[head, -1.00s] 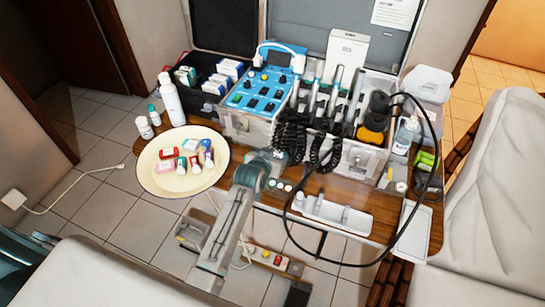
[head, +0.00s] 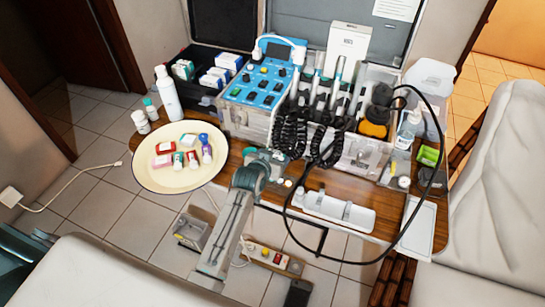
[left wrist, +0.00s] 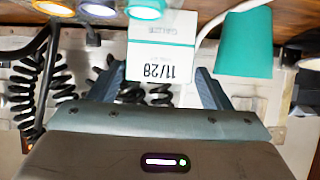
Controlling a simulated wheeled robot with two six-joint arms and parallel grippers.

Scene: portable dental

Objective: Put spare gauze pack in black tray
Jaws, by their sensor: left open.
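The gauze pack (left wrist: 160,55) is a white box with a teal band, printed "GAUZE" and "11/28". In the left wrist view it appears upside down between the fingers of my left gripper (left wrist: 156,74). The gripper is open, and I cannot tell whether either finger touches the pack. In the head view my left gripper (head: 265,160) is low at the table's front edge, before the metal case; its fingers and the pack are hard to make out there. The black tray (head: 203,101) stands at the back left, holding several white, blue and green boxes. My right gripper is not in view.
A cream basin (head: 150,180) with several small coloured items lies left of my gripper. A white bottle (head: 167,94) stands behind it. The blue control unit (head: 262,85) and black coiled cords (head: 290,132) are close behind my gripper. A teal cup (left wrist: 245,42) is beside the pack.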

